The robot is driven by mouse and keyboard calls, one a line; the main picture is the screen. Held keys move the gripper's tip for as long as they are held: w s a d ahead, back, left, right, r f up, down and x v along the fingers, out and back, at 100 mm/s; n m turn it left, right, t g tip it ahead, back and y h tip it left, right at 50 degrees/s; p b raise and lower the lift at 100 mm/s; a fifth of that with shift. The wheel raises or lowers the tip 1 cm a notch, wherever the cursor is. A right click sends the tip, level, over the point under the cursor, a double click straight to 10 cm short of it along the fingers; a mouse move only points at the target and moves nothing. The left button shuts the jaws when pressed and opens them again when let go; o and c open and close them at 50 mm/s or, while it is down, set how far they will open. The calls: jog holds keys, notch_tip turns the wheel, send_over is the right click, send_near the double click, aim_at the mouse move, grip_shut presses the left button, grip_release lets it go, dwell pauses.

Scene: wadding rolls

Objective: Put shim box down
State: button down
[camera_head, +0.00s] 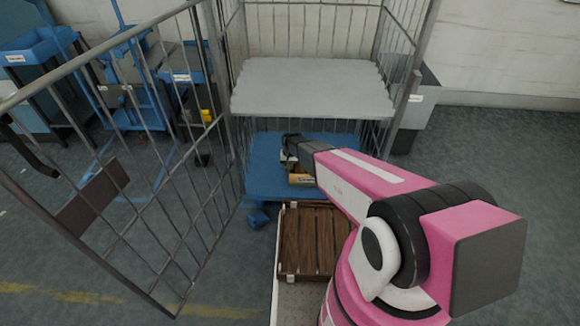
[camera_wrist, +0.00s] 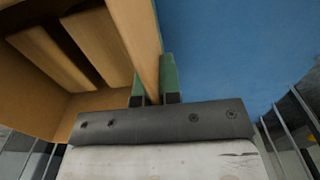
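The shim box (camera_wrist: 145,40) is an open, orange-brown box with several wooden-looking pieces inside. It fills the upper left of the wrist view. My gripper (camera_wrist: 154,88) has its two green fingers on either side of one box wall, close against it. In the head view the box (camera_head: 302,179) shows only in part, under my dark gripper (camera_head: 291,160), at the blue lower shelf (camera_head: 262,178) of the cage trolley. My gripper and forearm hide much of it. I cannot tell whether the box touches the shelf.
A grey upper shelf (camera_head: 310,88) lies above the blue one. The cage's mesh door (camera_head: 130,185) stands open at the left. A brown slatted wooden crate (camera_head: 312,240) is in front of the blue shelf. Blue shelf surface is clear beside the box.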

jog(key=shift+f, duration=0.1)
jog(key=c, duration=1.3)
grip_release()
jog(key=shift+r, duration=3.9)
